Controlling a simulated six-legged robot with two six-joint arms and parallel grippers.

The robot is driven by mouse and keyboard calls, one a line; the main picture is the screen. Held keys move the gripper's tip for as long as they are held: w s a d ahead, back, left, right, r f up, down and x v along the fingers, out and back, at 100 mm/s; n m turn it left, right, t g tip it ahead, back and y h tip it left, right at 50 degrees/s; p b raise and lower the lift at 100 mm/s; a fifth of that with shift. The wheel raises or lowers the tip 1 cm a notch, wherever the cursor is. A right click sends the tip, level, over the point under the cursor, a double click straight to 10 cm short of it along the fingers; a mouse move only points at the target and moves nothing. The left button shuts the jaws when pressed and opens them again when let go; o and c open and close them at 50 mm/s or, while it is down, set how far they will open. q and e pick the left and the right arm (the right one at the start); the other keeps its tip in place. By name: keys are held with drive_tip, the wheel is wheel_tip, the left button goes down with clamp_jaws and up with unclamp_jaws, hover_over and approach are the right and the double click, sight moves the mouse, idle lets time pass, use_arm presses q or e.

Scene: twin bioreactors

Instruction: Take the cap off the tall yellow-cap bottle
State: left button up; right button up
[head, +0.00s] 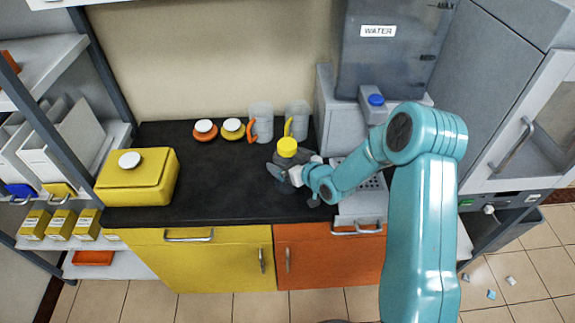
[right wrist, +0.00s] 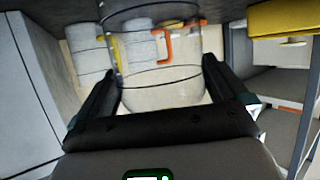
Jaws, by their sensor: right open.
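The tall bottle's yellow cap (head: 287,147) is on top of the bottle, which stands on the dark counter in the middle of the head view. My right gripper (head: 287,172) is at the bottle just below the cap and hides much of its body. In the right wrist view the clear bottle (right wrist: 160,85) shows between the two spread fingers of my right gripper (right wrist: 161,72), one on each side. The fingers are open; whether either touches the bottle I cannot tell. My left gripper is not in view.
Behind the bottle stand two clear jugs, one with an orange handle (head: 251,130) and one with a yellow handle (head: 288,126). Orange (head: 205,134) and yellow (head: 234,132) white-topped items sit left of them. A yellow box (head: 137,180) is at the left. A grey water unit (head: 385,60) is right.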

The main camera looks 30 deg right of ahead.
sight(287, 144)
drive_tip(key=shift+w+a, duration=0.1)
drive_tip(key=shift+w, duration=0.05)
drive_tip(key=c, duration=0.9)
drive_tip(key=shift+w+r, duration=0.1)
drive_tip(key=shift+r, duration=0.45)
wheel_tip(287, 144, up, 9)
drive_tip(key=shift+r+b, duration=0.1)
drive_tip(key=shift+b, duration=0.75)
wheel_tip(287, 144, up, 10)
drive_tip(key=shift+f+p, duration=0.1)
drive_tip(key=shift+p, duration=0.45)
